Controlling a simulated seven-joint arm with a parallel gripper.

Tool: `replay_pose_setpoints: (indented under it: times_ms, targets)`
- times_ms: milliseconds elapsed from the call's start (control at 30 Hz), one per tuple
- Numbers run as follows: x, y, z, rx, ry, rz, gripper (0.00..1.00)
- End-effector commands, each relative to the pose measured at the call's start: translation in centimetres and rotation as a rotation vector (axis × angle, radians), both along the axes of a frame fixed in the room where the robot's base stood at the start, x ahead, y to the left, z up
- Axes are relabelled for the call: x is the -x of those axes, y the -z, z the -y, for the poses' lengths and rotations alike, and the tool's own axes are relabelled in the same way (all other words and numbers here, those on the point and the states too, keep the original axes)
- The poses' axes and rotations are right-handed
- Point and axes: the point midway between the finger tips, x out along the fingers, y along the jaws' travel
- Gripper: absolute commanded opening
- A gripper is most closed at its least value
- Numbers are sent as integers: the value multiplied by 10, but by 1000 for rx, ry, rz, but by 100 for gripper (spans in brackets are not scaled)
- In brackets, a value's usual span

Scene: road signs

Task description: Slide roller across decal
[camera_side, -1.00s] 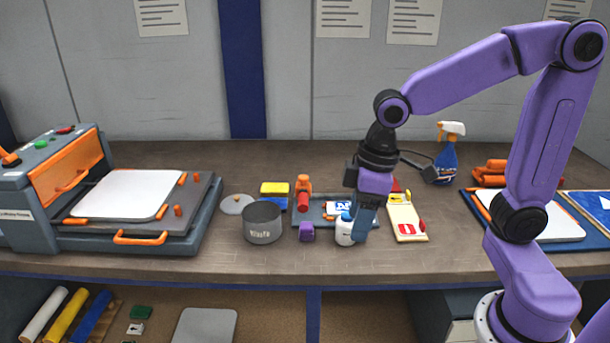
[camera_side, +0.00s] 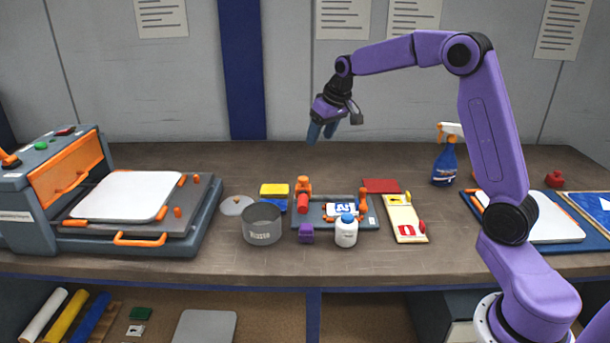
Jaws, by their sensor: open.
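My gripper (camera_side: 321,136) is raised above the back of the bench, in front of the wall. Its blue fingers point down, apart and empty. Below it, an orange tool with a red cylindrical end (camera_side: 303,200), which looks like the roller, stands at the left end of a grey board (camera_side: 318,221). A blue and white decal (camera_side: 341,208) lies on this board, right of the tool. An orange part (camera_side: 363,207) is at the decal's right. A white bottle with a blue cap (camera_side: 346,234) stands in front and hides part of the board.
A grey pot (camera_side: 262,224) and a purple block (camera_side: 306,233) stand near the board. A cream board (camera_side: 405,219) lies to the right, with a red pad (camera_side: 381,186) behind. A spray bottle (camera_side: 445,160) stands farther right, a press (camera_side: 70,190) at left. The bench's back strip is mostly clear.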

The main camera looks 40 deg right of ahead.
Motion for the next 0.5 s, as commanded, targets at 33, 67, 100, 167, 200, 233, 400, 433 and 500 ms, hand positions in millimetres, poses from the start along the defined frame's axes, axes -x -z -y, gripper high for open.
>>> replay_pose_setpoints:
  times_ms: [33, 67, 100, 167, 200, 233, 400, 433, 500]
  targets:
    - [-2, 8, 0, 0, 0, -5, 59]
    - [-4, 12, 0, 0, 0, -6, 59]
    - [-6, 19, 0, 0, 0, -5, 59]
    - [-10, 29, 0, 0, 0, -5, 59]
    - [-13, 37, 0, 0, 0, -6, 59]
    - [-15, 41, 0, 0, 0, -6, 59]
    - [-27, 71, 0, 0, 0, -6, 59]
    - [-30, 76, 0, 0, 0, -5, 59]
    - [-34, 88, -1, -1, -1, -6, 59]
